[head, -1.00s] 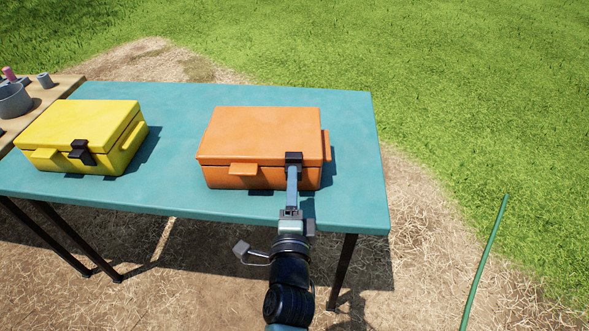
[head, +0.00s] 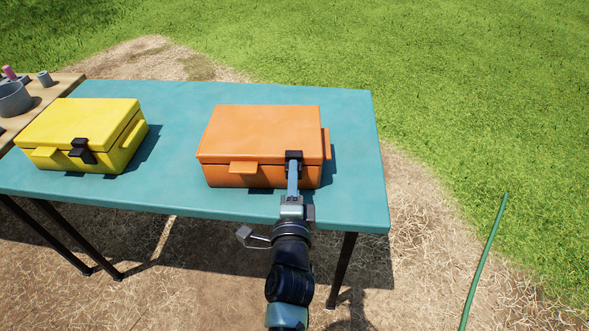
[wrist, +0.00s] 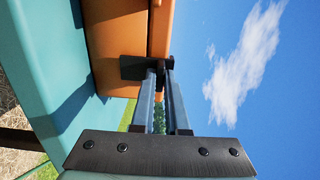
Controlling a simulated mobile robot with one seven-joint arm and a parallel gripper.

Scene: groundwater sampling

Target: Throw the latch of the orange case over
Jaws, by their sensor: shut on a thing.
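The orange case (head: 262,130) stands closed on the teal table. Its black latch (head: 294,155) is on the front face, right of the orange handle (head: 243,168), at the lid seam. My gripper (head: 293,165) reaches in from the front, its fingers at the latch. In the wrist view my two fingers (wrist: 163,75) are shut on a dark part of the latch (wrist: 134,68), beside the orange case (wrist: 122,40). The fingertips partly hide the latch in the head view.
A closed yellow case (head: 80,125) with a black latch stands left on the teal table (head: 180,105). A wooden table (head: 60,88) with a grey pot (head: 14,99) is at far left. A green hose or pole (head: 487,255) is at right.

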